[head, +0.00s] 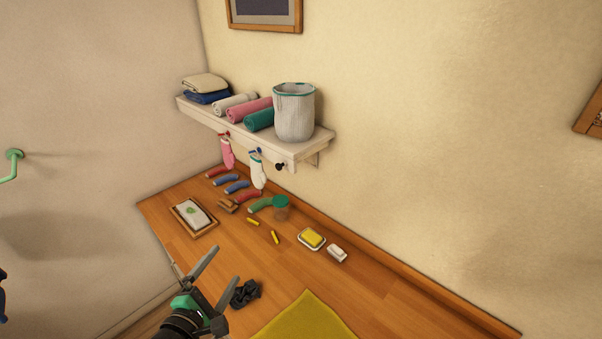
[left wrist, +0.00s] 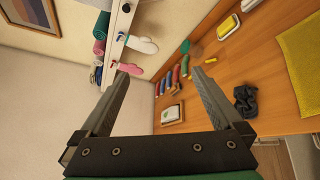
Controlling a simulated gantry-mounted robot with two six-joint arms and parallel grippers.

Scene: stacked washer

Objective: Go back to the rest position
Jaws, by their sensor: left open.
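My left gripper (head: 215,282) is at the bottom of the head view, above the front left part of the wooden counter (head: 375,290). Its two fingers are spread wide with nothing between them. In the left wrist view the left gripper (left wrist: 163,82) also shows open and empty, with the counter and the wall shelf beyond the fingertips. A dark crumpled cloth (head: 245,292) lies on the counter just right of the gripper in the head view, apart from it. My right gripper is not in view.
A wall shelf (head: 240,128) holds folded towels, rolled towels and a basket (head: 295,112); two socks hang below it. The counter's right part is clear.

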